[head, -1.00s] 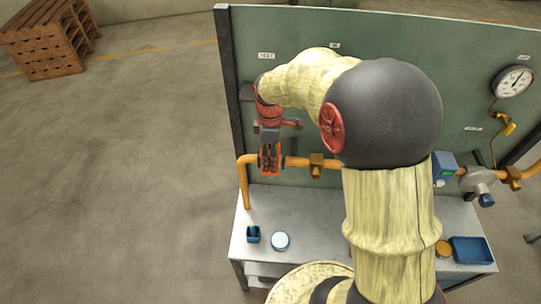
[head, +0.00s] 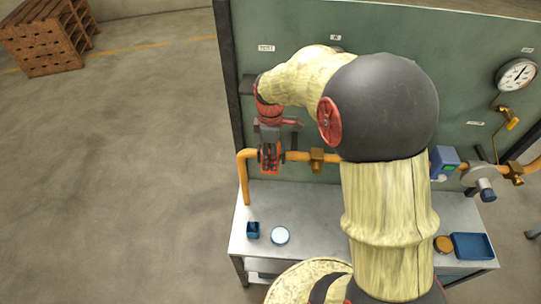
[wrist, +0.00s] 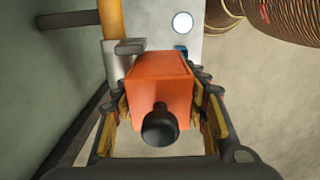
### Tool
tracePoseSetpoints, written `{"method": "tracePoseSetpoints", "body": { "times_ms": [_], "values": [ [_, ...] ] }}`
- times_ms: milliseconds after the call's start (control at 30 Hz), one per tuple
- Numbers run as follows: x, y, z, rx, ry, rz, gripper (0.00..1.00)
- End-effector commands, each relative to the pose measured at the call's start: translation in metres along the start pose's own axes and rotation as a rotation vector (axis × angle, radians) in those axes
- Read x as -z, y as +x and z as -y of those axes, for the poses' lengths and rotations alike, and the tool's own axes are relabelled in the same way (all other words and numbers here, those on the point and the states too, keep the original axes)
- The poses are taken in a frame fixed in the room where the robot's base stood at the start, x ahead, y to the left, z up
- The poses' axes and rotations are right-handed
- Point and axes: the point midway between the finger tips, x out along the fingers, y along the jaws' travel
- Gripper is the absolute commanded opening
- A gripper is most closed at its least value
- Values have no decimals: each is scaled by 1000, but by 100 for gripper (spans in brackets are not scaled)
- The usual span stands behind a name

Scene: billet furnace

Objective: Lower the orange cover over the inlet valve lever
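The orange cover (wrist: 158,85) is a box-like block with a black knob (wrist: 159,125) on the side facing my wrist camera. In the wrist view my gripper (wrist: 160,98) has one finger on each side of the cover, with yellow pads along its flanks. The fingers lie very close to its sides, but I cannot tell whether both press on it. In the head view my gripper (head: 270,158) is at the left end of the orange pipe (head: 297,157), in front of the green panel. The inlet valve lever cannot be made out.
A metal bench (head: 300,207) below the pipe holds a small blue holder (head: 253,230), a round white-topped dish (head: 280,236) and a blue tray (head: 473,246). A gauge (head: 516,75) and a blue box (head: 444,160) are at the right. Open floor lies left of the panel.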

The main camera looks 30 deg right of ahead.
Motion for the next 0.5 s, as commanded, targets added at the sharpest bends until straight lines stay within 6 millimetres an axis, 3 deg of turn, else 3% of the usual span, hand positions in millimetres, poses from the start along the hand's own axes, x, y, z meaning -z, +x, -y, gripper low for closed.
{"method": "tracePoseSetpoints", "body": {
  "times_ms": [333,500],
  "values": [
    [0,0,0,0,0,0,64],
    [0,0,0,0,0,0,65]
  ]
}}
